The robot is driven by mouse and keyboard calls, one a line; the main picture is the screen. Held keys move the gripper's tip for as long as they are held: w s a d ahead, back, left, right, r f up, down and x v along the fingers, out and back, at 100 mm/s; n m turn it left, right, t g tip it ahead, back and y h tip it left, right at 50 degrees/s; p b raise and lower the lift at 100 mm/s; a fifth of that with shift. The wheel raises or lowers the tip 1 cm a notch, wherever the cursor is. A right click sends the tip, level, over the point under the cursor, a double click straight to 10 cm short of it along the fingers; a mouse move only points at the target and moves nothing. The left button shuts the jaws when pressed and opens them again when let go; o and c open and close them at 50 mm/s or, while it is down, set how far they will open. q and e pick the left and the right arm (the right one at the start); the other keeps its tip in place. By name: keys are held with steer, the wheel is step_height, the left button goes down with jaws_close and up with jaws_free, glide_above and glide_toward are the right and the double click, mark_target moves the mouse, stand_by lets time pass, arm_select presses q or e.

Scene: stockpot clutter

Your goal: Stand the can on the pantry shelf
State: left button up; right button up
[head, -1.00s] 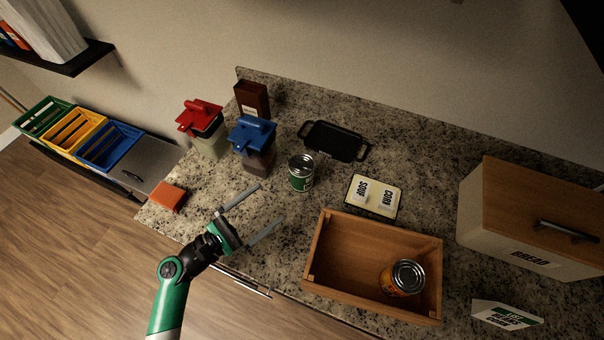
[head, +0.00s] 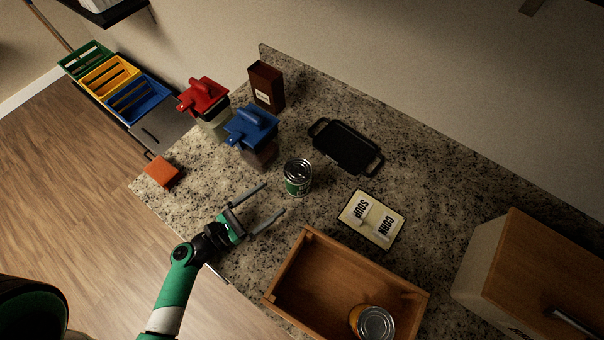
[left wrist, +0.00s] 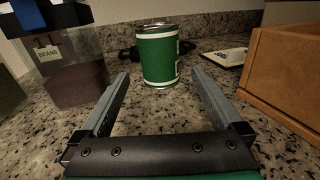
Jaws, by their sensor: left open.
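A green can with a silver lid (head: 298,177) stands upright on the granite counter. It also shows in the left wrist view (left wrist: 158,56), centred just beyond my fingertips. My left gripper (head: 275,196) is open and empty, its two fingers pointing at the green can from the front left without touching it. A second can, orange with a silver lid (head: 374,323), is in the wooden box (head: 335,285) at the front. A dark wall shelf (head: 120,12) is partly in view at the top left; I cannot tell if it is the pantry shelf. My right gripper is not in view.
Red-lidded (head: 205,100) and blue-lidded (head: 252,128) jars and a brown box (head: 266,86) stand behind left. A black tray (head: 346,147) lies behind the can, a SOUP/CORN plate (head: 372,219) to its right. A bread box (head: 530,270) is far right. An orange block (head: 161,171) lies left.

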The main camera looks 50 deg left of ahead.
mark_target(298, 178)
arm_select(q)
steer(key=w, duration=1.1)
steer(key=shift+d+r, duration=0.15)
steer(key=shift+d, duration=0.1)
jaws_close()
